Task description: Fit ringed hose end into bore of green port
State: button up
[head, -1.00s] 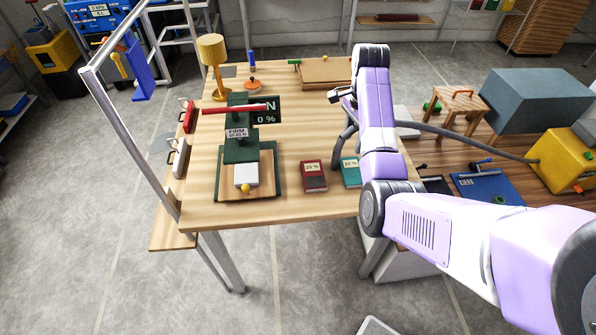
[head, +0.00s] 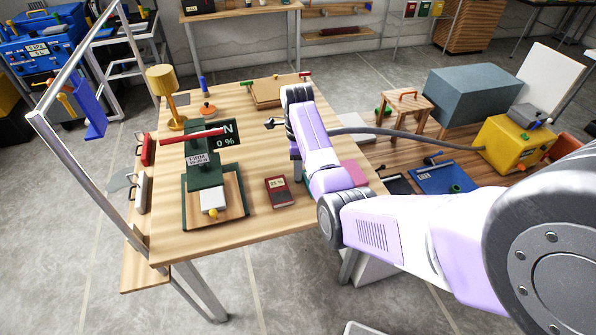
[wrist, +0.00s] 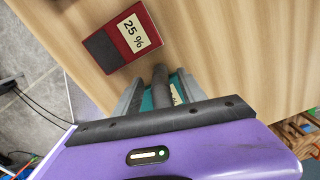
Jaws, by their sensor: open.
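The grey hose (head: 410,135) runs from the yellow machine (head: 508,146) across to my arm, which hides its far part. In the wrist view my gripper (wrist: 160,78) is open over the wooden table. A dark, blunt rod (wrist: 160,88), perhaps the hose end, shows between its fingers; no rings can be made out and I cannot tell whether it touches them. A teal block (wrist: 178,88) lies below, partly hidden by the fingers. I cannot identify the green port for certain; small green parts show on the stool (head: 383,112) and the blue board (head: 455,188).
A red block marked 25 % (head: 280,191), also in the wrist view (wrist: 122,38), lies on the table (head: 265,225). A dark green press stand (head: 207,175) stands at left, with a yellow lamp (head: 161,80) behind. A grey-blue box (head: 474,96) stands at right.

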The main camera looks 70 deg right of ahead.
jog(key=shift+f, duration=1.05)
grip_shut()
jog(key=shift+r, duration=0.15)
jog(key=shift+r, duration=0.65)
notch_tip(320, 180, up, 18)
jog(key=p, duration=0.6)
jog(key=shift+r, duration=0.25)
